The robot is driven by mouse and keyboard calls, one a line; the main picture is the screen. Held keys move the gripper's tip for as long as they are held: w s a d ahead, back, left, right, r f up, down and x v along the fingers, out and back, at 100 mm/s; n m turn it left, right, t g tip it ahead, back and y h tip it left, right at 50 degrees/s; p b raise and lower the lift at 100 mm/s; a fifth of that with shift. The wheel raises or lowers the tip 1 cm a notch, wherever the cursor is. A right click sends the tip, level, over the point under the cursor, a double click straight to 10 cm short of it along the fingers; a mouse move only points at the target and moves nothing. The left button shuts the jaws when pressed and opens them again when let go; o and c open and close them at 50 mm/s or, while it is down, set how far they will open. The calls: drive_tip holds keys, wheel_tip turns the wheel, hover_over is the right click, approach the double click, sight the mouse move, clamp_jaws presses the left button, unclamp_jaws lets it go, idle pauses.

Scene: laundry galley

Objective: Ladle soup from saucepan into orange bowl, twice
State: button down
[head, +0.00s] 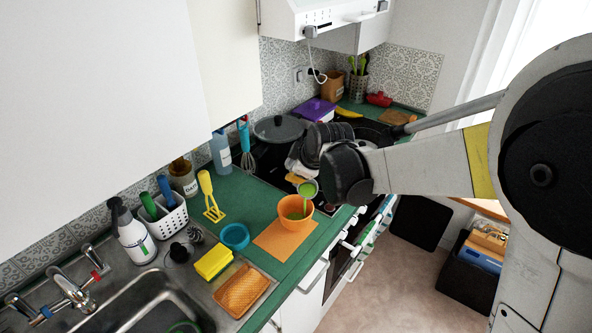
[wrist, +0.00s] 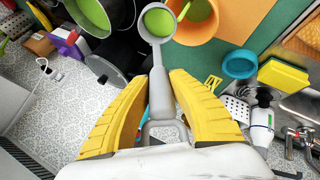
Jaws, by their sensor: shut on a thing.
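My gripper (wrist: 160,103) has its yellow fingers closed on the grey handle of a ladle (wrist: 158,70). The ladle cup holds green soup and is at the orange bowl's edge in the wrist view. In the head view the ladle (head: 308,188) is tilted above the orange bowl (head: 296,212), and a green stream runs from it into the bowl. The bowl also shows in the wrist view (wrist: 196,38) with green soup inside. The saucepan of green soup (wrist: 94,14) is at the upper left of the wrist view. My arm hides it in the head view.
The bowl stands on an orange mat (head: 280,246) near the counter's front edge. A teal bowl (head: 235,236), a yellow sponge (head: 213,262) and a yellow masher (head: 209,195) are to its left. The sink (head: 150,300) is at lower left. A lidded pan (head: 279,128) stands behind.

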drive_tip(key=shift+s+a+f+n+t+b, duration=0.1)
drive_tip(key=shift+s+f+n+t+b, duration=0.1)
drive_tip(key=shift+s+t+b, duration=0.3)
drive_tip(key=shift+s+a+f+n+t+b, duration=0.1)
drive_tip(key=shift+s+f+t+b, duration=0.1)
drive_tip(key=shift+s+t+b, duration=0.3)
drive_tip(key=shift+s+a+f+n+t+h+b, duration=0.15)
drive_tip(key=shift+s+f+t+b, duration=0.5)
drive_tip(key=shift+b, duration=0.8)
drive_tip(key=shift+s+a+f+n+t+h+b, duration=0.15)
drive_tip(key=shift+s+f+t+b, duration=0.2)
drive_tip(key=shift+t+b, duration=0.8)
drive_tip(key=shift+r+g, duration=0.15)
drive_tip(key=shift+g, duration=0.15)
drive_tip(key=shift+s+b, duration=0.1)
drive_tip(key=shift+b, duration=0.25)
drive_tip(key=s+f+t+b, duration=0.1)
drive_tip(key=b, duration=0.2)
drive_tip(key=shift+f+n+t+b, duration=0.25)
drive_tip(key=shift+n+t+b, duration=0.05)
drive_tip(key=shift+r, duration=0.1)
